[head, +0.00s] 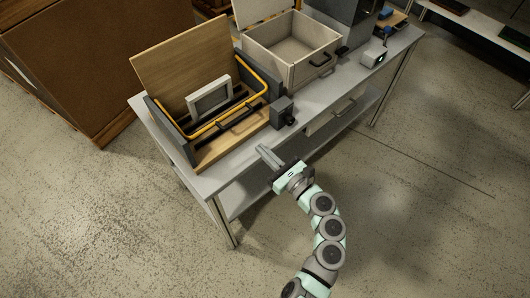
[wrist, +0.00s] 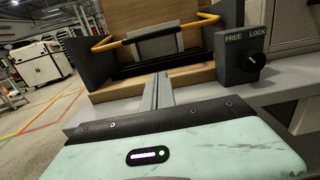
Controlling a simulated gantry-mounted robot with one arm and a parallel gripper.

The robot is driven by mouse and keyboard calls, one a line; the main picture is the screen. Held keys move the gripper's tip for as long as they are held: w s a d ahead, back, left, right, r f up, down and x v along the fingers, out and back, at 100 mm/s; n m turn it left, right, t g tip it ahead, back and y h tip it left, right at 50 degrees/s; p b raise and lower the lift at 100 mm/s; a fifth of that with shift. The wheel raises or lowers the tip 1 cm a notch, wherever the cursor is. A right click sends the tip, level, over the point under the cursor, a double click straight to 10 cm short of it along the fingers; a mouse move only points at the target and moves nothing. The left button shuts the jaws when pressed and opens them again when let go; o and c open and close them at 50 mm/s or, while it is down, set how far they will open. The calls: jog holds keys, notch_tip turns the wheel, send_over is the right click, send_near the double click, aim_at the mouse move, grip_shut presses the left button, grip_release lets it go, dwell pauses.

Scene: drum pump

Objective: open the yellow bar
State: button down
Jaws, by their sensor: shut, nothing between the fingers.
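The yellow bar (head: 222,127) is a bent rod spanning the front of a wooden-backed fixture on the table. It also shows in the wrist view (wrist: 156,33), running between two dark side panels. A grey box with a black knob (head: 281,113) stands just right of the fixture. In the wrist view this knob box (wrist: 246,55) reads FREE and LOCK, and the knob's pointer direction is too small to tell. My gripper (head: 262,150) is shut and empty, in front of the table's front edge, apart from the bar. Its fingers (wrist: 158,88) point toward the fixture.
A light frame (head: 209,98) stands inside the fixture, behind the bar. A beige open box (head: 291,50) with a dark handle sits to the right on the table (head: 330,90). A drawer (head: 335,112) hangs below the tabletop. Open floor lies in front.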

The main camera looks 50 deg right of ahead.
jog(key=w, duration=0.2)
jog(key=w+b, duration=0.1)
jog(key=w, duration=0.4)
jog(key=shift+d, duration=0.4)
notch_tip(320, 180, up, 3)
jog(key=shift+w+d+f, duration=0.1)
jog(key=shift+w+f, duration=0.05)
jog(key=shift+f, duration=0.05)
jog(key=shift+w+r, duration=0.1)
jog(key=shift+r, duration=0.65)
jog(key=shift+r, duration=0.1)
